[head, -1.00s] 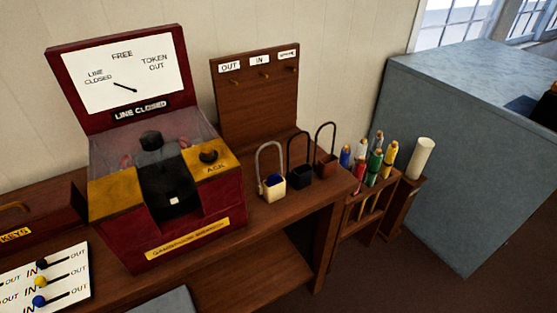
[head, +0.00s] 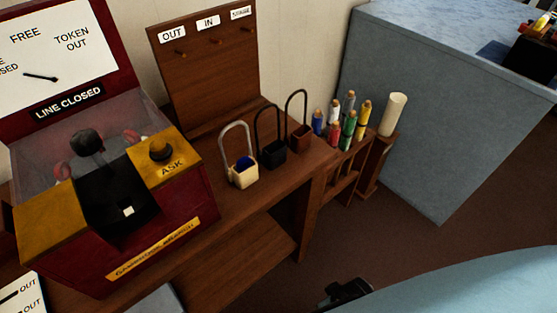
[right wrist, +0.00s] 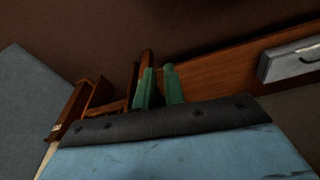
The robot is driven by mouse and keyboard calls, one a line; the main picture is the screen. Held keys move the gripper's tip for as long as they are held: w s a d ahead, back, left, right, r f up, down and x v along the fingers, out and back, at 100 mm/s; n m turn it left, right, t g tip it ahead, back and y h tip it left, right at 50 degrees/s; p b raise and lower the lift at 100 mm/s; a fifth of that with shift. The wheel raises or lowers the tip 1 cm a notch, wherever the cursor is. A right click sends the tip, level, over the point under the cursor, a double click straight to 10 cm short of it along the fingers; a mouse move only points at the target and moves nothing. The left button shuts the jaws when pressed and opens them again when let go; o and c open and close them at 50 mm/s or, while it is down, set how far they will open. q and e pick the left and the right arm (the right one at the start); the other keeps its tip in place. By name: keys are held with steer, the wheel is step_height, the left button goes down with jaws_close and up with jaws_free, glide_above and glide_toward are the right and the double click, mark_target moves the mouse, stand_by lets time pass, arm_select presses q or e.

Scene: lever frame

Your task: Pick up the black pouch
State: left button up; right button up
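The black pouch (head: 271,152) stands upright on the wooden counter in the head view, its tall black loop handle rising above it. It is between a cream pouch (head: 243,174) with something blue in it and a brown pouch (head: 299,137). My right gripper (right wrist: 159,72) shows two green fingers apart with nothing between them in the right wrist view. In the head view, a dark part of my right arm shows at the bottom, below and right of the counter, well away from the pouch. The pouch is not visible in the right wrist view. My left gripper is not in view.
A red machine (head: 150,230) stands left of the pouches. A wooden hook board (head: 205,85) rises behind them. A rack of several coloured rolled items (head: 348,122) and a pale cylinder (head: 392,114) stand to the right. Open floor (head: 390,235) lies in front.

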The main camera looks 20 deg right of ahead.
steer(key=w+d+r+n+t+h+b, duration=0.15)
steer(key=w+r+n+t, duration=0.35)
steer(key=r, duration=0.7)
steer(key=w+d+r+n+t+h, duration=0.15)
steer(key=w+r+n, duration=0.4)
steer(key=r, duration=0.75)
steer(key=w+a+r+n+t+y, duration=0.2)
steer(key=w+a+n+t, duration=0.1)
steer(key=w+n, duration=0.3)
steer(key=w+a+r+n+t+y, duration=0.2)
steer(key=w+a+n+t, duration=0.1)
steer(key=n, duration=0.8)
steer(key=w+a+r+n+t+y+p, duration=0.1)
steer(key=w+a+r+n+t+y, duration=0.1)
steer(key=w+n, duration=0.6)
steer(key=shift+w+a+r+n+t, duration=0.2)
steer(key=shift+a+r+t, duration=0.1)
steer(key=shift+a, duration=0.3)
steer(key=shift+w+a+r+n+t, duration=0.15)
steer(key=shift+a+r+t, duration=0.1)
steer(key=shift+a, duration=0.3)
steer(key=shift+w+a+r, duration=0.1)
steer(key=shift+w+a, duration=0.05)
steer(key=shift+w, duration=0.7)
steer(key=shift+w+a+r, duration=0.1)
steer(key=shift+w, duration=0.8)
steer(key=shift+w+a+r, duration=0.1)
steer(key=shift+w+a, duration=0.05)
steer(key=shift+w, duration=0.7)
steer(key=shift+c, duration=0.4)
